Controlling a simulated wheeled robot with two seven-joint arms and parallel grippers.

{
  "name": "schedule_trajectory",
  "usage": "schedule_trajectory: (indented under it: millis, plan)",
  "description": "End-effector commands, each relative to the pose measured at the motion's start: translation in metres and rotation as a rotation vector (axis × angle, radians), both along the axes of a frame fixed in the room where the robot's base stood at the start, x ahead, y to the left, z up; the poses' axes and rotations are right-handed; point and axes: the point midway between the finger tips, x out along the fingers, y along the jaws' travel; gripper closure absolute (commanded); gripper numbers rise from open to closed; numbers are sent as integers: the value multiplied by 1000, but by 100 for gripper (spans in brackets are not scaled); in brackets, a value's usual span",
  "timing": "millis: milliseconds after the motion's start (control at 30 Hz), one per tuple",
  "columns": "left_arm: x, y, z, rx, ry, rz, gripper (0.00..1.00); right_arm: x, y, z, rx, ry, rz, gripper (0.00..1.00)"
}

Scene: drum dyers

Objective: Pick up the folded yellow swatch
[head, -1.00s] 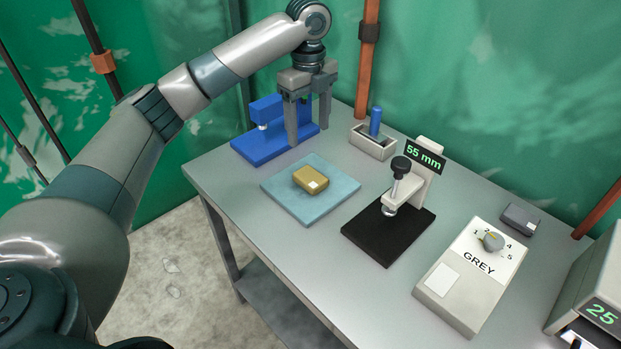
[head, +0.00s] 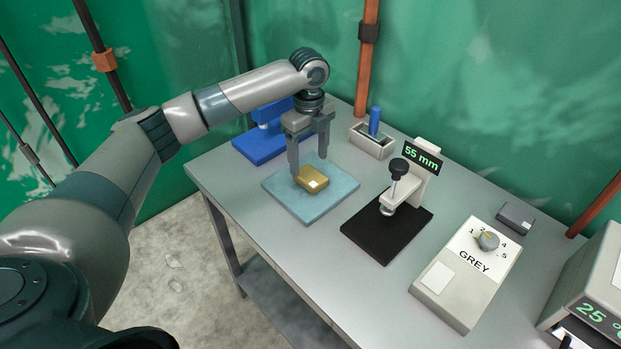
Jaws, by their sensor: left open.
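The folded yellow swatch (head: 312,181) is a small mustard block with a white label on top. It lies on a light blue square mat (head: 311,207) on the grey table. My left gripper (head: 309,166) points down at the swatch's back edge, its two fingers apart. The left finger reaches beside the swatch's left end; the right finger stands behind its right side. I cannot tell whether either finger touches it. My right gripper is not in view.
A blue stapler-like device (head: 262,143) stands behind the mat. A tray with a blue-handled tool (head: 374,138) is behind right. A black-based gauge marked 55 mm (head: 388,228), a GREY dial box (head: 465,275) and a small dark block (head: 515,218) stand right. Bare tabletop lies in front.

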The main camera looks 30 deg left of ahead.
Motion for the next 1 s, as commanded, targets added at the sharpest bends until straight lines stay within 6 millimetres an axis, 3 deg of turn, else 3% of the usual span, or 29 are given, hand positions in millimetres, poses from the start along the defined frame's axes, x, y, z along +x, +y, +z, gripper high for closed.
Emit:
schedule_trajectory:
  millis: [167,500,1000]
  plan:
    - [0,-2,-9,1,3,0,33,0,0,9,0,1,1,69]
    - [0,-4,-48,1,3,1,33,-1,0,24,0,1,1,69]
    - [0,-4,-51,0,0,0,33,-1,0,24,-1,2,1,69]
